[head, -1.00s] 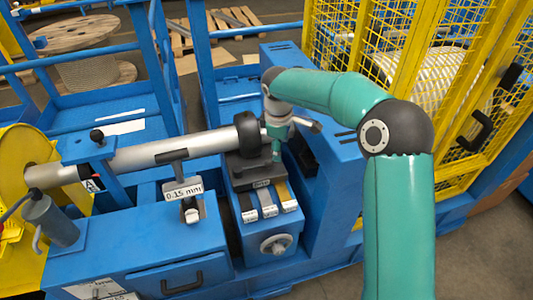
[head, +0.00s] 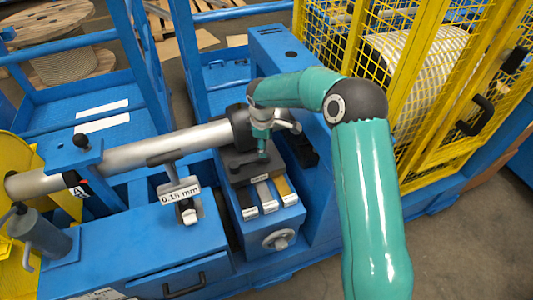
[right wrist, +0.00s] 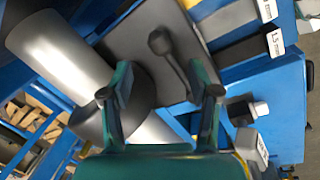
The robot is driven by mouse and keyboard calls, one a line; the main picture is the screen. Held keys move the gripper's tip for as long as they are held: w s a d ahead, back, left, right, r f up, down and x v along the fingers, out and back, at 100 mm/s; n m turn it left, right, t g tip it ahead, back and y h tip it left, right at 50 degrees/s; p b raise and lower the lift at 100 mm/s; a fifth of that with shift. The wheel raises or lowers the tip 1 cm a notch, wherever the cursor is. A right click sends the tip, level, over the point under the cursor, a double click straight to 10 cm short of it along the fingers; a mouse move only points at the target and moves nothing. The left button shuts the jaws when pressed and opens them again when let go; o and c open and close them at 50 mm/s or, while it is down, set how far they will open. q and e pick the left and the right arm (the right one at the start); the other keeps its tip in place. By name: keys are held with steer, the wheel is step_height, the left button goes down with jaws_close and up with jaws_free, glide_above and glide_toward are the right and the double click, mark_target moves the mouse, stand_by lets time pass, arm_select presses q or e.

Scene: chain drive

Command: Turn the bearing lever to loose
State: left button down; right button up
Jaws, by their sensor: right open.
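In the right wrist view, a dark lever with a ball knob (right wrist: 160,42), apparently the bearing lever, lies over a dark grey plate (right wrist: 125,32). It is beside the dark bearing collar (right wrist: 140,95) around the pale shaft (right wrist: 50,45). My right gripper (right wrist: 160,92) is open, its two fingers spread either side of the lever's lower part; I cannot tell whether either touches it. In the head view the right gripper (head: 263,152) points down over the bearing block (head: 236,172), beside the collar (head: 241,125), and largely hides the lever. My left gripper is out of view.
Labelled strips (head: 267,197) lie in front of the block, above a handwheel (head: 278,239). A 0.15 mm sign (head: 180,195) stands left of it. A yellow mesh guard (head: 400,75) closes off the right side. Blue frame rails (head: 75,50) stand behind.

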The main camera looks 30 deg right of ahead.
mark_target(251, 162)
steer(key=f, duration=0.5)
steer(key=w+d+f, duration=0.1)
steer(key=f, duration=0.1)
steer(key=shift+f+p, duration=0.2)
steer(key=shift+p, duration=0.2)
steer(key=shift+c, duration=0.3)
jaws_close()
